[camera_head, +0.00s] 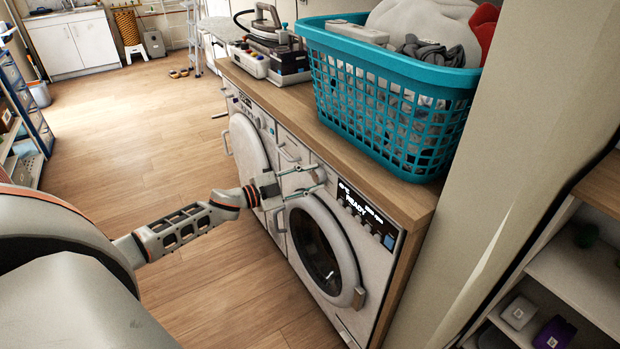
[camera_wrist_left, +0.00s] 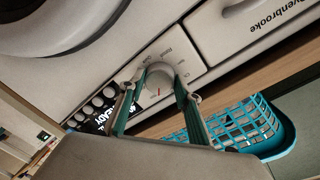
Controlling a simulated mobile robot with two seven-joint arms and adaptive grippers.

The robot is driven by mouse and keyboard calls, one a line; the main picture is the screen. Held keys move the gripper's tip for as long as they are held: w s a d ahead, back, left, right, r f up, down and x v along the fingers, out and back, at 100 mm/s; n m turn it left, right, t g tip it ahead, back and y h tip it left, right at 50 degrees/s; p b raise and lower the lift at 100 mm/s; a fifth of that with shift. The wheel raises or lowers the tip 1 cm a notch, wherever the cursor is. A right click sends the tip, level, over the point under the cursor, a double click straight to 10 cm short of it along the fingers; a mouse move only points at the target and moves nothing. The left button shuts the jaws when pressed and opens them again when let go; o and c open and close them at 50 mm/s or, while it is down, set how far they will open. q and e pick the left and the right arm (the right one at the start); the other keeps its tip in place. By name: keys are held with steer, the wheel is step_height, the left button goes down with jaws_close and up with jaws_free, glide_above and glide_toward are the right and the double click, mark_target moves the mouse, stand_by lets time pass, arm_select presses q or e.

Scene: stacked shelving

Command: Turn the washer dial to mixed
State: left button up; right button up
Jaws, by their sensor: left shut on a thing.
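The front washer (camera_head: 297,262) has a round door and a dark display (camera_head: 356,203) that reads READY. In the left wrist view its pale round dial (camera_wrist_left: 160,73) sits on a panel, with a red mark near its rim and small printed labels around it that I cannot read surely. My left gripper (camera_head: 317,176) reaches the control panel from the left, and its two fingers (camera_wrist_left: 159,83) close on both sides of the dial. The head view shows the dial only poorly between the fingers. My right gripper is not in view.
A teal laundry basket (camera_head: 395,120) with clothes stands on the wooden countertop (camera_head: 398,197) above the washer. A second machine (camera_head: 247,135) stands beyond it, and an iron (camera_head: 268,30) sits on the counter's far end. A wall panel (camera_head: 530,130) and shelves (camera_head: 572,270) are at right. Open floor lies left.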

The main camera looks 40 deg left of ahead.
arm_select(q)
steer(key=m, duration=0.5)
steer(key=shift+d+y, duration=0.1)
steer(key=shift+y, duration=0.2)
steer(key=m, duration=0.3)
steer(key=shift+s+m+b, duration=0.1)
steer(key=shift+m+b, duration=0.2)
steer(key=shift+m, duration=0.4)
steer(key=shift+r, duration=0.1)
steer(key=o, duration=1.1)
steer(key=v, duration=1.2)
steer(key=shift+d, duration=0.2)
